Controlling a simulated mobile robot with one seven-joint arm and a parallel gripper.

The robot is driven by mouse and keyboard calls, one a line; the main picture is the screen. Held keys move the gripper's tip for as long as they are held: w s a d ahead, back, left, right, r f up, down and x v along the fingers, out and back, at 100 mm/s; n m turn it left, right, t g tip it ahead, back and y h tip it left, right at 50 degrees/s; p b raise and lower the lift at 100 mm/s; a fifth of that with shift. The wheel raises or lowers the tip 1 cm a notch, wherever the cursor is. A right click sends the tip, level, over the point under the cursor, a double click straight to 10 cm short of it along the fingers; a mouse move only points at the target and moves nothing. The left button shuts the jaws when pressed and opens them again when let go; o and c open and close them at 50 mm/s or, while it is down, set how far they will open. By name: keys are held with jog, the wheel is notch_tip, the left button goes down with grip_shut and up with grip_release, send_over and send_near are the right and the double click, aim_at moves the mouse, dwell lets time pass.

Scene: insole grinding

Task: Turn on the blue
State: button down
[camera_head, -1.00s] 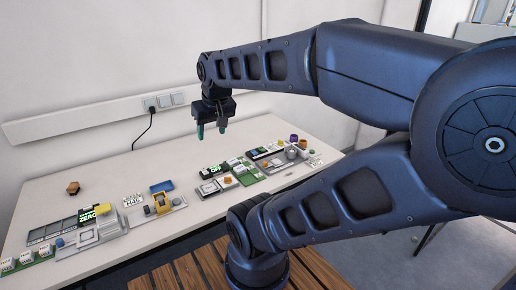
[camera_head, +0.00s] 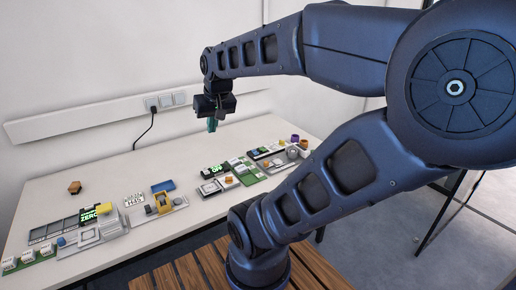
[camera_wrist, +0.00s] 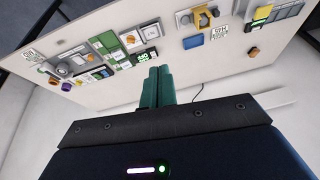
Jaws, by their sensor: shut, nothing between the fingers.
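Several panels with small parts lie in a row on the white table. A blue block (camera_head: 162,186) sits behind a yellow part (camera_head: 162,203); it also shows in the wrist view (camera_wrist: 193,41). A small blue knob (camera_head: 61,242) is on the left panel, and a small blue piece (camera_head: 263,149) is on the right panel. My gripper (camera_head: 212,126) is shut and empty, its green fingers pointing down above the back of the table. In the wrist view the fingers (camera_wrist: 157,76) are together, with panels beyond their tips.
The white table (camera_head: 100,175) has clear room along its back. A brown hexagonal piece (camera_head: 74,187) lies alone at the back left. A display (camera_head: 212,171) reads OFF, and another (camera_head: 90,216) reads ZERO. A cable hangs from the wall sockets (camera_head: 165,101).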

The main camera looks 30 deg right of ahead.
jog(key=w+d+f+m+g+y, duration=0.15)
jog(key=w+d+m, duration=0.4)
jog(key=w, duration=0.65)
jog(key=m+h, duration=0.2)
jog(key=m, duration=1)
send_over(254, 150)
jog(key=s, duration=0.3)
notch_tip(254, 150, down, 20)
jog(key=shift+w+f+g, duration=0.1)
jog(key=shift+f+g, duration=0.05)
jog(key=shift+g, duration=0.3)
jog(key=shift+f, duration=0.1)
jog(key=f, duration=0.4)
jog(key=w+f, duration=0.1)
jog(key=f, duration=0.4)
jog(key=w+f, duration=0.1)
jog(key=f, duration=0.3)
jog(key=shift+w+f, duration=0.25)
jog(key=shift+f, duration=0.1)
